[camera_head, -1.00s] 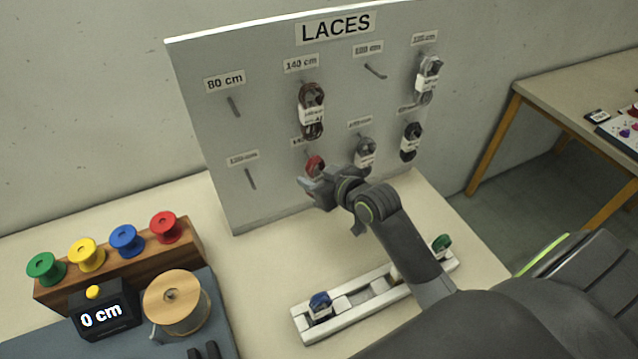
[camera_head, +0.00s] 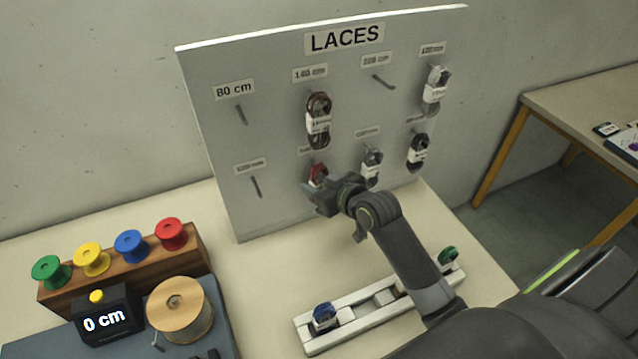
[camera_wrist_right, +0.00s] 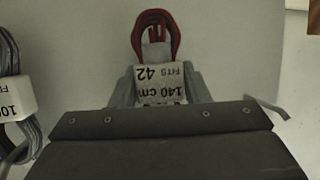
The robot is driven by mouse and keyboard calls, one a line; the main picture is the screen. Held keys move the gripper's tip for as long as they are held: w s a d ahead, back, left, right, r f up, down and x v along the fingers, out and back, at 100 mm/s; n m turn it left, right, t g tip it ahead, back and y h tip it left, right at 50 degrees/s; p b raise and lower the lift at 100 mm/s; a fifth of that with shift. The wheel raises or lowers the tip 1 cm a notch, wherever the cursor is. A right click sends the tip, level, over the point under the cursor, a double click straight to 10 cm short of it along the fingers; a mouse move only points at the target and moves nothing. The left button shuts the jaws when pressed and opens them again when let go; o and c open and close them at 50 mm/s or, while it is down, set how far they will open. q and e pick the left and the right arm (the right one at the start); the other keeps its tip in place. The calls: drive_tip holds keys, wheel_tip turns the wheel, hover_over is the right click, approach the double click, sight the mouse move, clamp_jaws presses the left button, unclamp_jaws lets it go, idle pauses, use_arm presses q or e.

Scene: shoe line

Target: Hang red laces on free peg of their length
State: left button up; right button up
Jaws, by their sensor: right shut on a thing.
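The red laces (camera_head: 317,174) are at the lower row of the LACES board (camera_head: 215,150), in the second column from the left. In the right wrist view the red loop (camera_wrist_right: 155,30) stands out above a white band (camera_wrist_right: 160,85) reading 140 cm, FITS 42. My right gripper (camera_head: 318,196) is shut on the banded laces, close to the board. The gripper hides the lower part of the laces, and I cannot tell whether a peg passes through the loop. My left gripper is not in view.
Grey laces (camera_head: 372,165) and black laces (camera_head: 418,152) hang to the right. The 80 cm peg (camera_head: 241,114) and lower left peg (camera_head: 256,186) are bare. A white tray (camera_head: 350,311) stands in front.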

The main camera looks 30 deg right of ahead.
drive_tip(key=o, duration=0.8)
drive_tip(key=shift+c, duration=0.2)
drive_tip(key=o, duration=0.3)
drive_tip(key=shift+s+a+r, duration=0.1)
drive_tip(key=shift+a, duration=0.05)
drive_tip(key=shift+o, duration=0.2)
